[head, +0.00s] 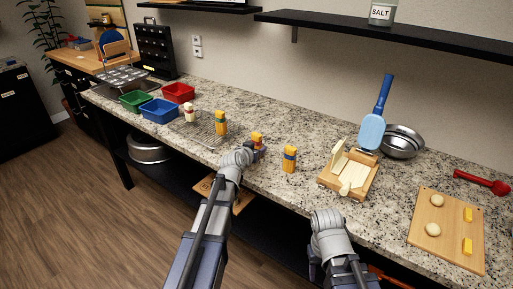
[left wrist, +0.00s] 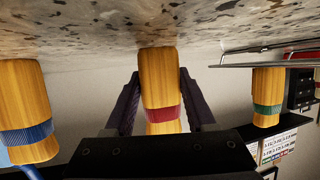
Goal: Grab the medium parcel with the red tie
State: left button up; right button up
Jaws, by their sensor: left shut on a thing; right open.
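The pasta-like yellow parcel with the red tie (left wrist: 158,82) stands between the fingers of my left gripper (left wrist: 160,110) in the left wrist view, which shows the scene upside down. The fingers are shut on it around the tie, and its base appears to meet the counter. In the head view my left gripper (head: 257,151) is at this parcel (head: 257,138), partly hiding it. A blue-tied parcel (head: 289,158) stands to the right, and a green-tied one (head: 221,123) to the left. My right forearm shows at the counter's front edge, but its fingers are hidden.
Blue (head: 160,111), green (head: 135,102) and red (head: 179,92) bins stand further left. A wooden slicer (head: 348,178) and cutting board (head: 440,235) are at right.

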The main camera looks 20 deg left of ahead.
aim_at(256, 134)
pick_arm(q)
grip_shut()
notch_tip(256, 134, up, 10)
jog(key=p, duration=1)
jog(key=shift+r, duration=0.2)
